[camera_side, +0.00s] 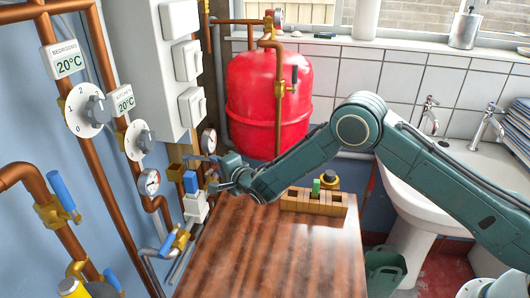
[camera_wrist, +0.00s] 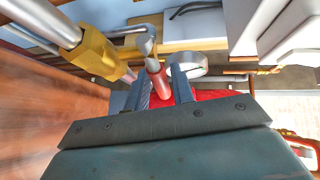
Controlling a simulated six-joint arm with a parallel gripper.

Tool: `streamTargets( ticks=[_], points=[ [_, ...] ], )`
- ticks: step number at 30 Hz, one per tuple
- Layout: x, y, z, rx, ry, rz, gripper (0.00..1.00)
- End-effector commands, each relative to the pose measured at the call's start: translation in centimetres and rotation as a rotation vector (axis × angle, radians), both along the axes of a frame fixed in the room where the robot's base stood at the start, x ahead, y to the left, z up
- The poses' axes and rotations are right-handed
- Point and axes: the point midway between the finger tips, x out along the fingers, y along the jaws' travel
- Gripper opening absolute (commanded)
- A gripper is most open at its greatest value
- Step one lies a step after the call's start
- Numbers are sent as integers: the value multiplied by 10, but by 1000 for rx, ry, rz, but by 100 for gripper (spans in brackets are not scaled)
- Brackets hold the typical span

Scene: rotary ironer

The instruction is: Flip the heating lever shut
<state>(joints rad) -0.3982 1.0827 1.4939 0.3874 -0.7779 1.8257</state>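In the wrist view, a lever with a red grip (camera_wrist: 158,82) on a bent grey arm runs from a brass valve (camera_wrist: 97,50) on a steel pipe. No label shows on it, so I cannot tell for sure that it is the heating lever. My gripper (camera_wrist: 159,75) has its fingers apart, one on each side of the red grip; contact is not clear. In the side view my gripper (camera_side: 213,176) is at the pipework by the left wall, above the table's far left corner. The red grip is not clearly visible there.
Blue-handled valves (camera_side: 167,243) and dials (camera_side: 87,109) line the left wall. A red tank (camera_side: 268,95) stands behind. A wooden block holder (camera_side: 290,199) sits at the back of the brown table (camera_side: 265,250), which is otherwise clear. A sink (camera_side: 430,180) is at right.

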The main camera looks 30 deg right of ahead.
Motion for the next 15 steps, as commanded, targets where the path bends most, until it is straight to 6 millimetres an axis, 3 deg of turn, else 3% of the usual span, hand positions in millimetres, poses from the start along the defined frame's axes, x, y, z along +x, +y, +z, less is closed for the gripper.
streamTargets(
  ticks=[15],
  points=[
    [-55, -6, 10, -2, 1, 2, 24]
  ],
)
